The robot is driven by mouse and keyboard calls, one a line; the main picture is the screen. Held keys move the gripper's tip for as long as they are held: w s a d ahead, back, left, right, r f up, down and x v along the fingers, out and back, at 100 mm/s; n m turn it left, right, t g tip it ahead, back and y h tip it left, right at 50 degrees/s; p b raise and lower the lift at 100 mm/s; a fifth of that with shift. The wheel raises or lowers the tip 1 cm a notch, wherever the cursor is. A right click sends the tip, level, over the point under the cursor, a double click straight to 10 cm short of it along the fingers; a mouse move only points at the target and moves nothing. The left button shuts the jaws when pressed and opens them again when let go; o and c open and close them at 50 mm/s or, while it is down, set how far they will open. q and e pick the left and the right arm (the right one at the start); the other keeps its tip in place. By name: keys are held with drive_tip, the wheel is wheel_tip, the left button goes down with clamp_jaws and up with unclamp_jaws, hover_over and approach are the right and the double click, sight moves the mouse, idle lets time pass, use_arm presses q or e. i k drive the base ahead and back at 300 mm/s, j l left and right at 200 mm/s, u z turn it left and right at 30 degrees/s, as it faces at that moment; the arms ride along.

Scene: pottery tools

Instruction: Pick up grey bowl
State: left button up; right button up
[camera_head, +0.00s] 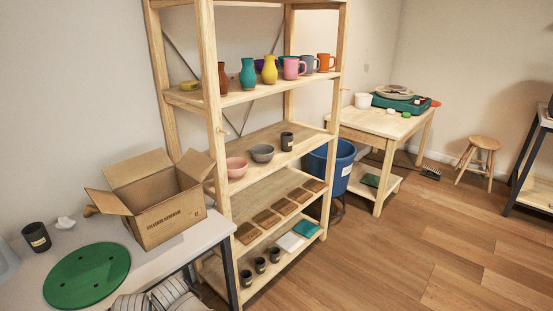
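The grey bowl (262,153) stands upright on the middle shelf of the wooden shelving unit (240,198). It sits between a pink bowl (237,167) on its left and a dark labelled cup (287,141) on its right, apart from both.
A white table (176,247) at the left front holds an open cardboard box (165,208), a green disc (87,275) and a dark cup (37,237). A blue bin (342,165) and a wooden table (380,125) stand beyond the shelving.

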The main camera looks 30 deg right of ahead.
sight(261, 153)
drive_tip(key=i+l+z, duration=0.25)
drive_tip(key=l+z, duration=0.15)
drive_tip(key=i+l+z, duration=0.75)
